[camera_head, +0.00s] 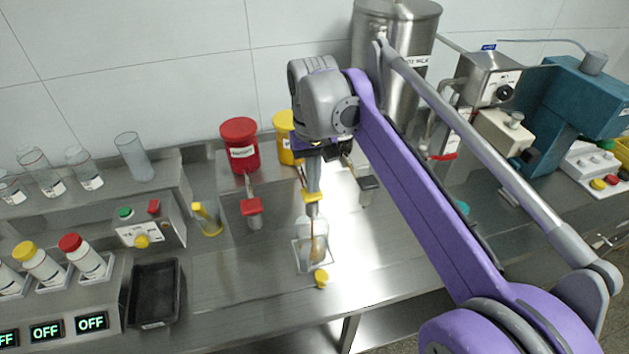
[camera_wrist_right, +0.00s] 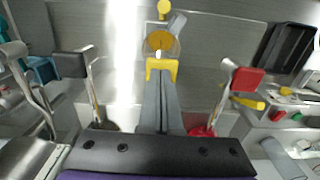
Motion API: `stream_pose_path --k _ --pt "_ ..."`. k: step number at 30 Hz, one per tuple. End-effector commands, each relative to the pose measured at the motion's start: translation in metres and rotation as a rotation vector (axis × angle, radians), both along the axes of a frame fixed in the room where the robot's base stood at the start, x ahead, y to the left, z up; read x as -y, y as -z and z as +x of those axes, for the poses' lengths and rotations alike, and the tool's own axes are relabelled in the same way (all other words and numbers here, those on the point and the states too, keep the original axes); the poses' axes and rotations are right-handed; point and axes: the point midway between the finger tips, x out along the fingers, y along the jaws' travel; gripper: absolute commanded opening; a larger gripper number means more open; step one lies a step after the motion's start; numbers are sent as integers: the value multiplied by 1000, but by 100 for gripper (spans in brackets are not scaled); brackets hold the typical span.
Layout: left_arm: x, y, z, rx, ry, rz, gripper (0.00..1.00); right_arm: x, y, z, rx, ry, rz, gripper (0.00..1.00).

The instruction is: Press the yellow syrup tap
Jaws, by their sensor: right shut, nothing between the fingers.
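The yellow syrup tap (camera_head: 312,197) sits in front of the yellow syrup container (camera_head: 284,125), which is partly hidden behind my right arm. My right gripper (camera_head: 314,184) is shut and empty, pointing down with its fingertips at the top of the yellow tap. In the right wrist view the fingertips (camera_wrist_right: 161,78) meet the yellow tap (camera_wrist_right: 162,66); whether they press it down I cannot tell. A clear glass (camera_head: 318,240) with amber contents stands below the tap; it also shows in the wrist view (camera_wrist_right: 162,44). My left gripper is not in view.
A red tap (camera_head: 252,206) with its red container (camera_head: 240,145) is to the left, and a black tap (camera_head: 369,183) to the right. A small yellow piece (camera_head: 321,277) is in front of the glass. A black tray (camera_head: 155,293) lies at left. The counter front right of the glass is clear.

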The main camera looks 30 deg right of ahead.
Motion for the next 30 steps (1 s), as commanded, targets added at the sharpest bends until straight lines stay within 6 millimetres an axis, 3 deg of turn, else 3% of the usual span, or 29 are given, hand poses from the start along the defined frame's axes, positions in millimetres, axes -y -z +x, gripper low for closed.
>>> stream_pose_path --k 1,2,5,13,19,30 --pt "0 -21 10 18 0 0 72 0 -24 6 10 -1 0 0" --pt "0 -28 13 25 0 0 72 0 -32 8 12 -1 -1 0" --pt "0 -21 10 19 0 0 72 0 -50 4 5 0 0 0" --pt "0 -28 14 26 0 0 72 0 -102 4 5 -1 -1 0" --pt "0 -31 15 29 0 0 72 0 -118 4 5 -1 -1 0" --pt "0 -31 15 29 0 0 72 0 -119 4 4 0 -1 0"
